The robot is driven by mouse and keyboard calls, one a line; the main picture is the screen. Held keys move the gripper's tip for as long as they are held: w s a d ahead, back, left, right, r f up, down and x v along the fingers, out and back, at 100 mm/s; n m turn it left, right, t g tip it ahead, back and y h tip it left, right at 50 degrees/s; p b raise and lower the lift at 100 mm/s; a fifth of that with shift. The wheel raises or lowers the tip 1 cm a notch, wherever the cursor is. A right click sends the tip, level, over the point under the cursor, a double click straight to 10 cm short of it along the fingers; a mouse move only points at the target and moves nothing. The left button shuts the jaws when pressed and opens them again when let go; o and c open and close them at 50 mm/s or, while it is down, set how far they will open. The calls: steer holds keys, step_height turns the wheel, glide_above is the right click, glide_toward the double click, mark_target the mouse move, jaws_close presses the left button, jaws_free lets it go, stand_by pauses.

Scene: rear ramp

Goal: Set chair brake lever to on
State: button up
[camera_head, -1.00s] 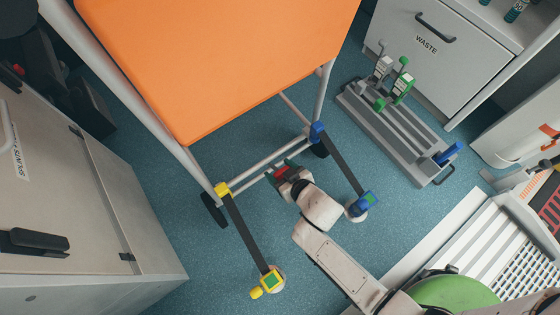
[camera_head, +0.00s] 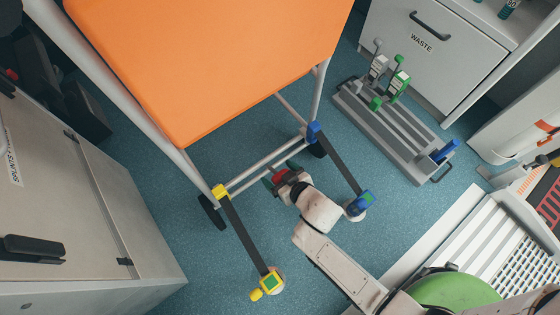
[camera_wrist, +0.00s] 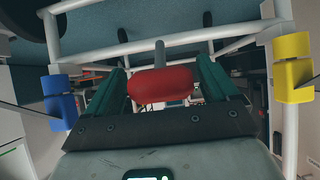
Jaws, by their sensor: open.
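The chair has an orange seat (camera_head: 215,65) and a pale tube frame (camera_head: 262,162). A red knob on a grey stem, which looks like the brake lever (camera_wrist: 160,85), shows in the wrist view, with the frame's bars behind it. In the head view, a small red patch shows at my gripper (camera_head: 280,175), low by the chair's crossbars. My gripper (camera_wrist: 162,76) is open, with one dark green finger on each side of the red knob. I cannot tell whether either finger touches it. The lever's base is hidden.
A grey floor unit with green and blue levers (camera_head: 395,125) stands right, before a WASTE cabinet (camera_head: 430,50). A grey cabinet (camera_head: 80,240) stands left.

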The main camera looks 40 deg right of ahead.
steer(key=shift+s+r+p, duration=0.35)
steer(key=shift+s, duration=0.05)
steer(key=p+v, duration=0.4)
steer(key=v, duration=0.6)
